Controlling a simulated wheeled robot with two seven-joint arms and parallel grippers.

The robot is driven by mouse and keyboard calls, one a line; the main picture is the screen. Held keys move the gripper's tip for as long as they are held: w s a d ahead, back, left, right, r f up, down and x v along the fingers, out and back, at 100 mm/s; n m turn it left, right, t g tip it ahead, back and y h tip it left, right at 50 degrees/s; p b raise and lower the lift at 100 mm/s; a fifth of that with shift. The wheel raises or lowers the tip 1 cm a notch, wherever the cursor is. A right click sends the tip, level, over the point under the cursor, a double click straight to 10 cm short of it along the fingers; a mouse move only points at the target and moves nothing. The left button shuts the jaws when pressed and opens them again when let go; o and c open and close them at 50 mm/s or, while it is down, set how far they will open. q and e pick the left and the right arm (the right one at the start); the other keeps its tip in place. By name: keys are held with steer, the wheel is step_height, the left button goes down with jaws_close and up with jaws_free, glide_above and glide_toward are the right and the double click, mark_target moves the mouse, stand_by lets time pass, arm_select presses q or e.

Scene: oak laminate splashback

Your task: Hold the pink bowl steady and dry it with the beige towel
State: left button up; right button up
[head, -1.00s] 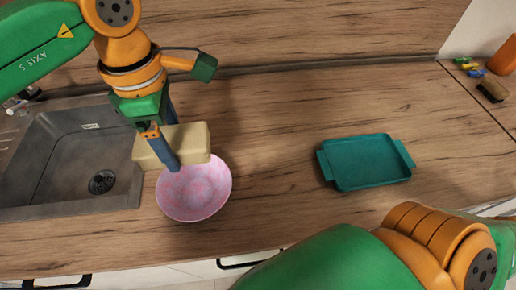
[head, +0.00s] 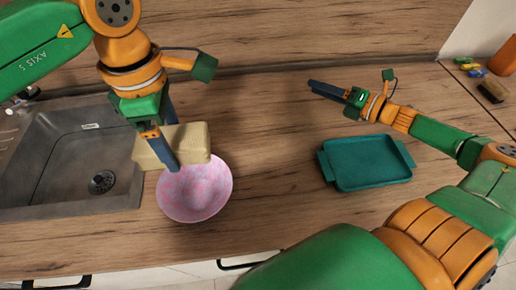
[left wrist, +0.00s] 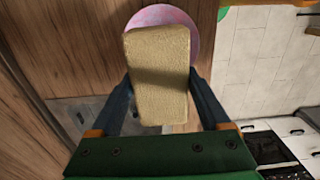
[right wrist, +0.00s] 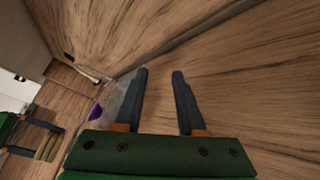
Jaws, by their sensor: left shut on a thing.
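The pink bowl (head: 197,195) stands upright on the counter just right of the sink. My left gripper (head: 172,148) is shut on the beige towel (head: 190,138), a thick block-shaped piece, held at the bowl's far left rim. Whether the towel touches the rim I cannot tell. In the left wrist view the towel (left wrist: 158,85) sits between both fingers and hides much of the bowl (left wrist: 165,14). My right gripper (head: 328,90) is empty, over the counter behind the teal tray and well right of the bowl. Its fingers stand apart in the right wrist view (right wrist: 160,78).
A sink (head: 70,160) lies left of the bowl. A teal tray (head: 370,163) with handles stands on the right of the counter. A brush (head: 492,91), small coloured items and an orange object (head: 504,58) are at the far right. The counter between bowl and tray is clear.

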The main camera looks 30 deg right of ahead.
arm_select(q)
steer(key=shift+s+r, duration=0.1)
steer(key=shift+s, duration=0.1)
arm_select(e)
steer(key=s+a+n+g+y, duration=0.3)
steer(key=a+n+y, duration=0.1)
steer(key=a, duration=0.5)
steer(key=s+a+n+g+y, duration=0.3)
steer(key=s+a+n+y, duration=0.15)
steer(key=a, duration=0.35)
arm_select(q)
steer(key=shift+w, duration=0.15)
arm_select(e)
steer(key=n+g+h, duration=0.2)
steer(key=n, duration=0.1)
glide_toward(213, 158)
steer(key=shift+s+d+r, duration=0.3)
steer(key=shift+d+r, duration=0.2)
steer(key=shift+f, duration=0.3)
steer(key=shift+w+a+f, duration=0.1)
steer(key=shift+w+a, duration=0.05)
steer(key=shift+a, duration=0.1)
steer(key=x, duration=1)
steer(key=shift+w+a+f, duration=0.15)
steer(key=shift+a+f, duration=0.1)
steer(key=shift+w+a+f, duration=0.15)
steer(key=shift+a, duration=0.15)
jaws_close()
